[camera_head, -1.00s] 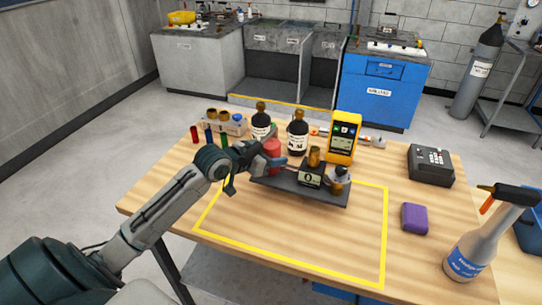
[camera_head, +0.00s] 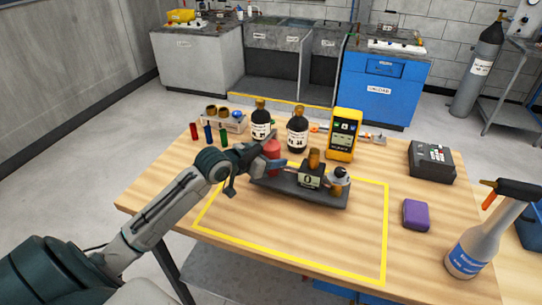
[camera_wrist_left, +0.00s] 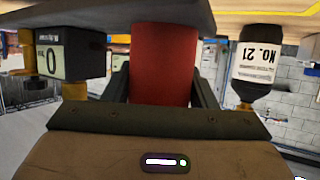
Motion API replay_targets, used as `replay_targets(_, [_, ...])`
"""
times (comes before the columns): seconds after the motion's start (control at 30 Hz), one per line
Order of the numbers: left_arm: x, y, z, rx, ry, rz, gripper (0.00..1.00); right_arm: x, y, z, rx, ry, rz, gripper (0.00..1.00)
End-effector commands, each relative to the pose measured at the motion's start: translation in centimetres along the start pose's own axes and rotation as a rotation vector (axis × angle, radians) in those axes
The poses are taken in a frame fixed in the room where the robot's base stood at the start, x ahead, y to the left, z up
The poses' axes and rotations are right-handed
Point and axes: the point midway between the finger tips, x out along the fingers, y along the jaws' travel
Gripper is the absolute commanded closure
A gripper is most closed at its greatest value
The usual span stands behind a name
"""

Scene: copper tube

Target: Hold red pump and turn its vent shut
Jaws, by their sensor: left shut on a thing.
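The red pump (camera_head: 272,151) is a red cylinder at the left end of a dark grey base (camera_head: 285,187) on the table. It fills the middle of the left wrist view (camera_wrist_left: 163,62), between the two dark fingers. My left gripper (camera_head: 272,163) is shut on the red pump from the near left side. On the base stand a black block (camera_head: 311,175) marked 0 with a brass part (camera_head: 314,158) on top, and a brass-and-grey fitting (camera_head: 338,180) at the right end. I cannot tell which part is the vent. My right gripper is not in view.
Two dark bottles (camera_head: 297,131) and a yellow meter (camera_head: 343,136) stand close behind the base. A tube rack (camera_head: 232,124) is at back left. A purple block (camera_head: 415,215), spray bottle (camera_head: 474,240) and dark keypad device (camera_head: 431,163) are right.

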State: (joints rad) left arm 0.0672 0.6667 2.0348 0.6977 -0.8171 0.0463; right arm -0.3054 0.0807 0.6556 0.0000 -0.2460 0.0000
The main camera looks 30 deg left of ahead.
Motion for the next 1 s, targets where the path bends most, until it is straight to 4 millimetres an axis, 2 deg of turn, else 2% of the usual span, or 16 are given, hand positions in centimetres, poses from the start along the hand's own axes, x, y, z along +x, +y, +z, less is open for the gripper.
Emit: replay_targets(1.0, [0.8, 0.1, 1.7, -0.001, 0.011, 0.003, 1.0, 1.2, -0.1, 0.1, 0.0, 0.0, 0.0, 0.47])
